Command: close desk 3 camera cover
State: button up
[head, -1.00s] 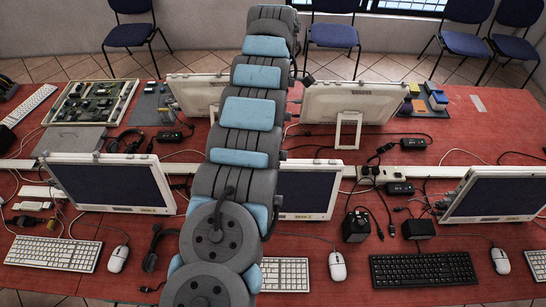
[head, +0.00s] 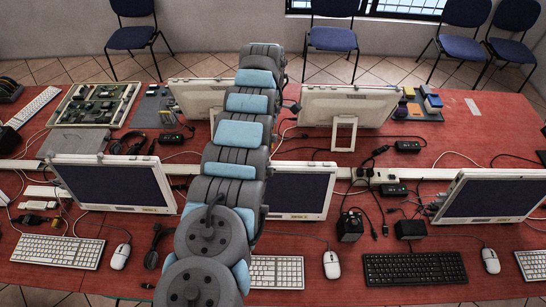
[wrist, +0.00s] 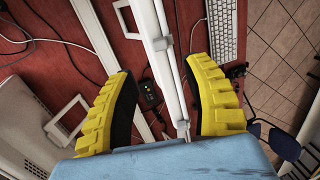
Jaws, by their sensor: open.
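My gripper (wrist: 160,66) shows in the wrist view with two yellow ribbed fingers spread apart. Between them runs the narrow white edge of a monitor (wrist: 153,22), standing on the red table. A small grey piece (wrist: 162,43) sits on this edge between the fingertips; I cannot tell whether it is the camera cover or whether it is open. Neither finger clearly touches the monitor. In the head view my arm reaches over the table towards the two far monitors (head: 349,106) (head: 199,97), and it hides my gripper. No desk number is readable.
Three monitors (head: 112,184) (head: 299,191) (head: 494,196) stand in the front row with keyboards (head: 415,269) and mice (head: 331,264). Cables and black adapters (head: 394,189) lie between the rows. A circuit board tray (head: 93,105) is at the back left. Blue chairs (head: 333,38) stand behind.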

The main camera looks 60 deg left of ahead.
jog(key=b+x, duration=0.1)
jog(key=x, duration=0.8)
jog(key=shift+d+f, duration=0.1)
jog(key=shift+f, duration=0.25)
grip_shut()
